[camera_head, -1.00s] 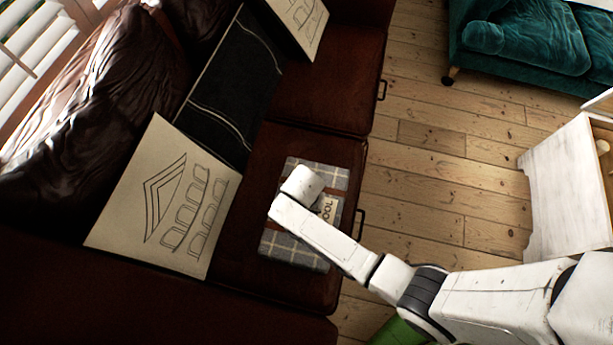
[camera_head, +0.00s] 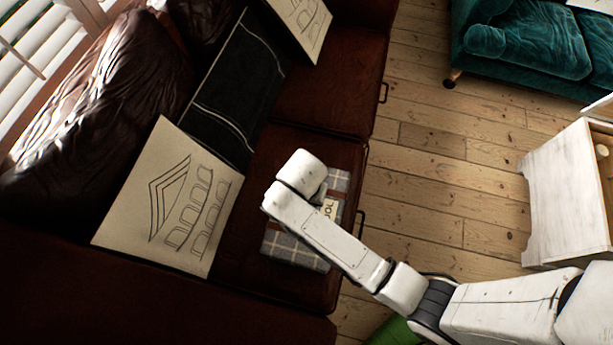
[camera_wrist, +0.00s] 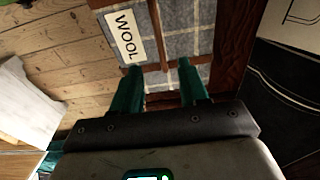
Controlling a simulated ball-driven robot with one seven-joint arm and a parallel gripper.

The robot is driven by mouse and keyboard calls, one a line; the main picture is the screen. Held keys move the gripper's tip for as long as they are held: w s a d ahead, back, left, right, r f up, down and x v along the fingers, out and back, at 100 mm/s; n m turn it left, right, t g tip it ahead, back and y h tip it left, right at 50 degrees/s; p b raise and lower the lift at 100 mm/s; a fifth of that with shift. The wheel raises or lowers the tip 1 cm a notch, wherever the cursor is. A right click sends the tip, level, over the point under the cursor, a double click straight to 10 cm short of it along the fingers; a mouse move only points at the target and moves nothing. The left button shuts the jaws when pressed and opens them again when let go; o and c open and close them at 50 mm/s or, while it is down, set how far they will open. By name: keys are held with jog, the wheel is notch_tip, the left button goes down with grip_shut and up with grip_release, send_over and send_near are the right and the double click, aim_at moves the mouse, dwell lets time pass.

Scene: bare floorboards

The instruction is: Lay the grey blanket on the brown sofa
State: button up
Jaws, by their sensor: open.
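The grey plaid blanket (camera_head: 290,248) lies folded on the seat of the brown sofa (camera_head: 318,100), near its front edge. It has brown straps and a cream label reading "WOOL". My arm covers part of it in the head view. In the wrist view the blanket (camera_wrist: 190,40) lies beyond the fingers, with the label at its left. My gripper (camera_wrist: 160,72) is open, its two green fingers apart with nothing held between them. The fingers point toward the blanket; they appear apart from it.
A cream cushion (camera_head: 178,205) with a line drawing and a dark cushion (camera_head: 238,88) lean on the sofa back. A teal sofa (camera_head: 535,45) stands at the upper right. A white cabinet (camera_head: 560,190) is at the right. The floorboards (camera_head: 440,180) between are clear.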

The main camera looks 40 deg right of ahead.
jog(key=s+d+r+n, duration=0.4)
jog(key=s+r+n, duration=0.1)
jog(key=s, duration=0.2)
jog(key=s+d+r+n+y, duration=0.1)
jog(key=s+d+r+n, duration=0.3)
jog(key=s, duration=0.4)
jog(key=shift+d+r+n, duration=0.15)
jog(key=shift+r+n, duration=0.5)
jog(key=shift+n, duration=0.05)
jog(key=shift+d, duration=0.1)
